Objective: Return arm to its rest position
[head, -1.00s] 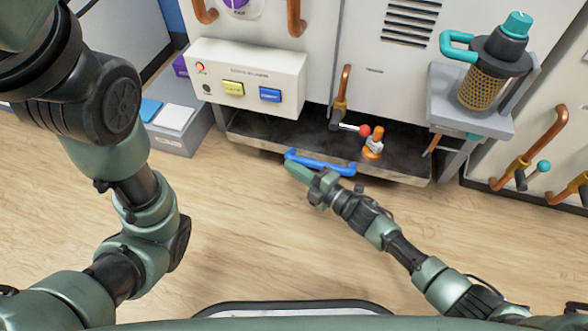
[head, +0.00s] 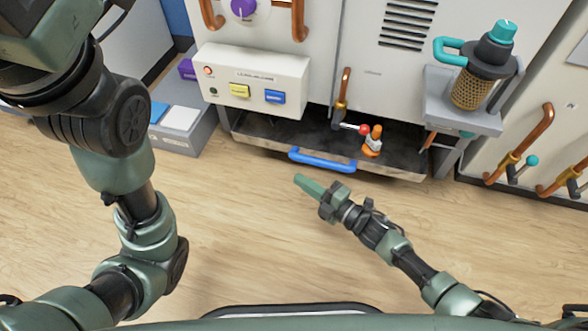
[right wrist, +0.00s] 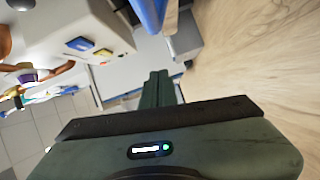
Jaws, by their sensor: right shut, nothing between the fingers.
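My right gripper (head: 304,183) is shut and empty above the wooden floor, just in front of the dark tray drawer and apart from its blue handle (head: 322,161). Its arm comes in from the lower right. In the right wrist view the closed green fingers (right wrist: 160,88) point away from the camera with nothing between them. My left arm fills the left side of the head view, bent downward; its gripper is not in view.
The tray drawer (head: 268,136) sticks out low at the cabinet and holds an orange-and-white item (head: 373,141). A control box (head: 252,80) with yellow and blue buttons is above it. A grey shelf (head: 460,112) bears a gold mesh canister (head: 470,90). The wooden floor (head: 255,240) is clear.

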